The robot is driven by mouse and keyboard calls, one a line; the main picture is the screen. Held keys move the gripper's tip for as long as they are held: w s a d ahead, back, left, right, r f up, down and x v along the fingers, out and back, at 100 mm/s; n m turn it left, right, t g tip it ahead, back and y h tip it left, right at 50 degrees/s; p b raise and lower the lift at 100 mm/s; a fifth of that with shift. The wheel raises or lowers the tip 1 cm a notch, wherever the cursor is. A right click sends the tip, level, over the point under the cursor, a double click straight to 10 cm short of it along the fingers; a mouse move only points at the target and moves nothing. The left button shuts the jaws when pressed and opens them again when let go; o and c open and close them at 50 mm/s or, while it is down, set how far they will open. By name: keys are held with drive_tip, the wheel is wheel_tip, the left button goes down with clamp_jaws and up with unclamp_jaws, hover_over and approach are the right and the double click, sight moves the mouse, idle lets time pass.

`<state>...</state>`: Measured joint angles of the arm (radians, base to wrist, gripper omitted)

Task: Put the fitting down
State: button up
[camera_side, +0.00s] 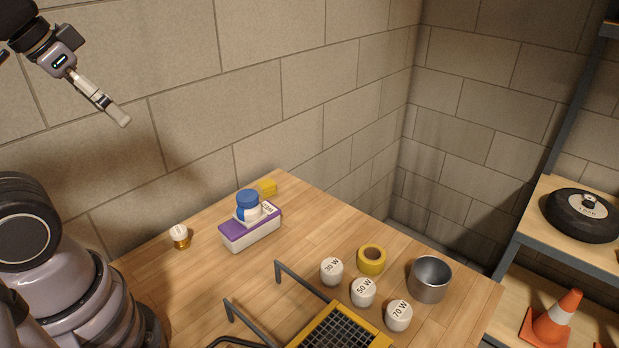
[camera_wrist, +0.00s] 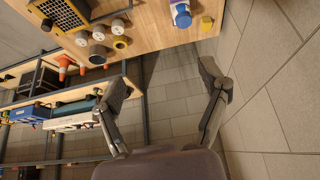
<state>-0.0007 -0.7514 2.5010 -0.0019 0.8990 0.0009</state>
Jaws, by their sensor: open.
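A small fitting with a white labelled top and a brass-coloured base (camera_side: 181,238) stands upright on the left part of the wooden table, apart from other things; its label is too small to read. Three white round pieces marked 30 W (camera_side: 331,270), 50 W (camera_side: 363,291) and 70 W (camera_side: 398,315) stand in a row on the right part. I cannot tell which of these the task calls the fitting. My gripper (camera_side: 122,120) is high above the table at upper left, against the wall. In the wrist view its fingers (camera_wrist: 165,88) are spread wide with nothing between them.
A yellow ring (camera_side: 371,259), a metal cup (camera_side: 430,279) and a yellow frame with a black grid (camera_side: 345,331) stand on the right. Shelving (camera_side: 569,250) stands beyond.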

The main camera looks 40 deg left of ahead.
drive_tip(key=w+a+f+m+g+y, duration=0.2)
drive_tip(key=w+f+m+g+y, duration=0.1)
drive_tip(key=w+f+g, duration=0.4)
drive_tip(key=m+g+y, duration=0.1)
drive_tip(key=m+y, duration=0.6)
drive_tip(key=m, duration=0.2)
approach(184, 239)
drive_tip(key=d+r, duration=0.4)
drive_tip(key=r, duration=0.5)
drive_tip(key=f+m+y, duration=0.1)
drive_tip(key=f, duration=0.2)
drive_tip(key=f+m+t+y, duration=0.1)
drive_tip(key=f+m, duration=0.1)
drive_tip(key=f, duration=0.2)
drive_tip(key=s+a+f+m+y, duration=0.1)
drive_tip(key=f+m, duration=0.1)
drive_tip(key=f, duration=0.1)
drive_tip(key=shift+f+t, duration=0.25)
drive_tip(key=shift+t, duration=0.05)
drive_tip(key=x, duration=1.3)
drive_tip(key=shift+a+f, duration=0.1)
drive_tip(key=shift+a, duration=0.3)
drive_tip(key=c, duration=1.3)
